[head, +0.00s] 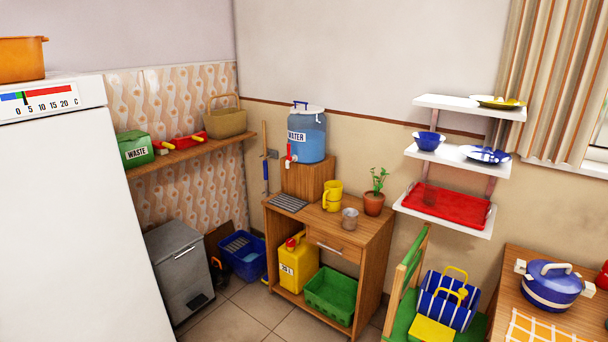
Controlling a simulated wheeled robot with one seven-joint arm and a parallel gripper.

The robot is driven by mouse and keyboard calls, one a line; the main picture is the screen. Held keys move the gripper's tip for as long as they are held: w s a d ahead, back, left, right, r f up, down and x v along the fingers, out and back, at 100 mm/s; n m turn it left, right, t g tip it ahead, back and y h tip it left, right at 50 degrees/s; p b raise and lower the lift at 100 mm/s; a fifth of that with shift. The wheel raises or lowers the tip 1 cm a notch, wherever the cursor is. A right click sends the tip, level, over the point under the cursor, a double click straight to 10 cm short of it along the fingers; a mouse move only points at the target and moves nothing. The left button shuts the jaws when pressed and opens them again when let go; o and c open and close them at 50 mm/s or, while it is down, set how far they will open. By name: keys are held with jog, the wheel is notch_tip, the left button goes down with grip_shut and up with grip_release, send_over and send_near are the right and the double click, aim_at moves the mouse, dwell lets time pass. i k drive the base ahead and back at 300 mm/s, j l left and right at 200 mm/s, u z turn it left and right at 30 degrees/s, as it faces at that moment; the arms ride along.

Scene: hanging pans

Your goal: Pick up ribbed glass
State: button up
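A small clear glass (349,218), which looks like the ribbed glass, stands upright on top of the wooden cabinet (325,235). It is near the cabinet's front edge, between a yellow mug (332,196) and a potted plant (374,203). Its ribs are too small to make out clearly. My gripper is not in view.
A blue water dispenser (307,134) stands on a wooden box behind the glass. A green chair (408,285) with a striped bag stands in front at right. White shelves (465,163) hang above right. A white fridge (80,220) fills the left. Some tiled floor (240,318) is free.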

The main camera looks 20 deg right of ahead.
aim_at(431, 189)
jog(key=i+z, duration=0.15)
jog(key=i, duration=0.5)
jog(key=i+j+z, duration=0.1)
jog(key=i, duration=0.5)
jog(key=i+l+z, duration=0.1)
jog(key=i+z, duration=0.55)
jog(key=i+j+z, duration=0.15)
jog(key=i+z, duration=0.3)
jog(key=i, duration=0.3)
